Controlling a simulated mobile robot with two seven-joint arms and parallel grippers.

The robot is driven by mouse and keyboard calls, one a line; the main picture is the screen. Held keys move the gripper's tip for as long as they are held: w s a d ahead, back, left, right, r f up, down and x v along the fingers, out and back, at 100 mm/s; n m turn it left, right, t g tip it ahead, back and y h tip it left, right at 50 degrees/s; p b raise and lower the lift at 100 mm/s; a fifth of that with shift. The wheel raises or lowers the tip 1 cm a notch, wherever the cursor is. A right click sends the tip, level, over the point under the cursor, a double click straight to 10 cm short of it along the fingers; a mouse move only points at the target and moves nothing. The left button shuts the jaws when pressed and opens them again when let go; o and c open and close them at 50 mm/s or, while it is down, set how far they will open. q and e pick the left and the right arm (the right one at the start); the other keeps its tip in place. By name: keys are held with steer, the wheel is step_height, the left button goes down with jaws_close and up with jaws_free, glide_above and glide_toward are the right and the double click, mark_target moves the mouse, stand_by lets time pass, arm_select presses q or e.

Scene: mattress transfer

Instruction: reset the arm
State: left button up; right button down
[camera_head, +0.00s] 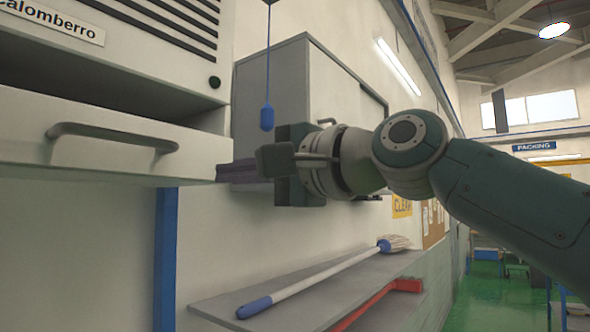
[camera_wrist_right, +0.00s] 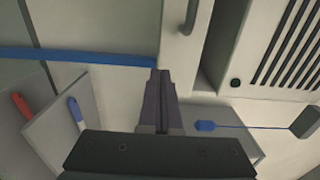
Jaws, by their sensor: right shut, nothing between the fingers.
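My right arm (camera_head: 510,195) comes in from the right in the head view. My right gripper (camera_head: 222,172) points left, with its dark fingers shut and empty beside the right end of a pale drawer front (camera_head: 90,138). The shut fingers also show in the right wrist view (camera_wrist_right: 161,88), in front of the drawer's edge. I cannot tell whether they touch it. The drawer has a grey bar handle (camera_head: 112,135). My left gripper is not in view.
A vented cabinet marked "Calomberro" (camera_head: 150,50) stands above the drawer. A blue pull (camera_head: 267,117) hangs on a cord near my gripper. Behind is a grey wall cabinet (camera_head: 268,85).

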steer(key=b+v, duration=0.4)
steer(key=v, duration=0.3)
steer(key=s+d+f+n+g+h+p, duration=0.1)
steer(key=s+d+f+n+h+p, duration=0.25)
steer(key=f, duration=0.65)
steer(key=s+d+f+n+g+h+p, duration=0.1)
steer(key=s+d+f+h+p, duration=0.25)
steer(key=s+f, duration=0.45)
steer(key=s+d+f+n+g+h+p, duration=0.2)
steer(key=s+d+f, duration=0.3)
steer(key=s, duration=0.4)
steer(key=s+d+f+n+g+h+p, duration=0.2)
steer(key=s+d+f+h, duration=0.3)
steer(key=s+d, duration=0.3)
steer(key=shift+s+d+f+n+g+p, duration=0.2)
steer(key=shift+s+n+g+p, duration=0.2)
steer(key=shift+s+g, duration=0.15)
